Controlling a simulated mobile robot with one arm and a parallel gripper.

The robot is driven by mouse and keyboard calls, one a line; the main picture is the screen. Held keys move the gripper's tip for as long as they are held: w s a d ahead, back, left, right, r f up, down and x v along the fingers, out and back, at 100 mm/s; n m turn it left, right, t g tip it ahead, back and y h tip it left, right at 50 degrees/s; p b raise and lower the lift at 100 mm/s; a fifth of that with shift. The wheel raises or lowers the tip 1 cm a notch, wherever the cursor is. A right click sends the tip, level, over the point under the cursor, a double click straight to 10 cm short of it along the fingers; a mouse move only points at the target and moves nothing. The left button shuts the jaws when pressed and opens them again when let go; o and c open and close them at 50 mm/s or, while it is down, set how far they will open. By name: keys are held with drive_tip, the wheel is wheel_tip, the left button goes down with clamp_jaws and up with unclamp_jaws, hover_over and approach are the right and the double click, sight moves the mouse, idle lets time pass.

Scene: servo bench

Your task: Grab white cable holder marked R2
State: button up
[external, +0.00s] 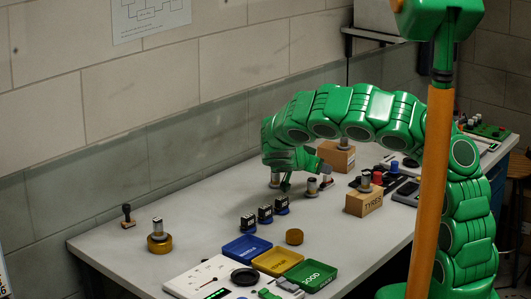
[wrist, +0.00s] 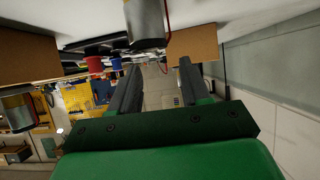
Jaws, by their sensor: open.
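I cannot make out a white cable holder or an R2 mark in either view. A silver cylinder with a red wire (wrist: 145,22) shows just beyond the fingers at the top. A second silver cylinder (wrist: 16,110) is at the left edge.
Cardboard boxes (external: 364,201) and (external: 337,156) stand right of my gripper. Several small black units (external: 265,213) stand in front of it. Blue (external: 246,248), yellow (external: 276,262) and green (external: 311,276) trays lie at the front. The bench's left middle is mostly clear.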

sight(323, 187)
drive_tip(key=f, duration=0.1)
drive_tip(key=w+d+f, duration=0.1)
drive_tip(key=shift+w+d+f, duration=0.15)
drive_tip(key=shift+d+f, duration=0.05)
drive_tip(key=shift+f, duration=0.1)
drive_tip(key=shift+w+d+f, duration=0.15)
drive_tip(key=shift+w+d, duration=0.1)
drive_tip(key=shift+w, duration=0.05)
drive_tip(key=shift+c, duration=0.3)
clamp_jaws()
